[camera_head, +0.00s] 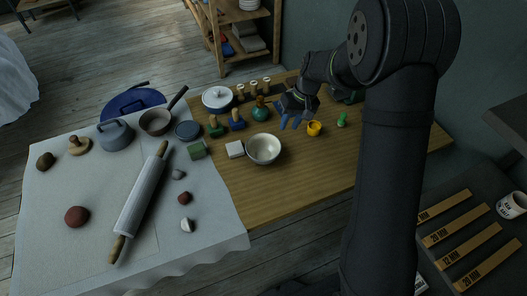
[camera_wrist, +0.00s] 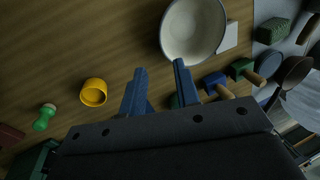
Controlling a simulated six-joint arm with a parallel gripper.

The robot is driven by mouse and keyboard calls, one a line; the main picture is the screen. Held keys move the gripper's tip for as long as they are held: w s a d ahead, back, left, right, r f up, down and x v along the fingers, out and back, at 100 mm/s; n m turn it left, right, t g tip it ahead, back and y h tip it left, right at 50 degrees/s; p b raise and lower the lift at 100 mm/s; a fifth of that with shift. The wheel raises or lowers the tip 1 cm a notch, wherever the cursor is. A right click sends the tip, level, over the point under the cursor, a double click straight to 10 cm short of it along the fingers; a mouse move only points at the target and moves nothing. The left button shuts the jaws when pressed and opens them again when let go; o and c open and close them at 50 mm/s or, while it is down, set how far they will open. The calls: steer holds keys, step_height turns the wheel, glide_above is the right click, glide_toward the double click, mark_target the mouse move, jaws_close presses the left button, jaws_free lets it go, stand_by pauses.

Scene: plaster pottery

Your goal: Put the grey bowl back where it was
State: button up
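In the wrist view the bowl (camera_wrist: 193,30) lies at the top, just beyond my fingertips. My gripper (camera_head: 291,122) is above the table, behind and to the right of the bowl. Its two blue fingers (camera_wrist: 160,72) are apart with nothing between them. The gripper does not touch the bowl.
A white block (camera_head: 235,149) sits close left of the bowl. A yellow cup (camera_head: 314,128) and a green tool (camera_head: 342,119) stand to the right. A cloth (camera_head: 90,230) with a rolling pin (camera_head: 140,203) covers the left side.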

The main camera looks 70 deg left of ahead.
mark_target(279, 143)
steer(key=x, duration=1)
steer(key=shift+s+a+f, duration=0.15)
steer(key=shift+s+f, duration=0.05)
steer(key=shift+f, duration=0.15)
jaws_close()
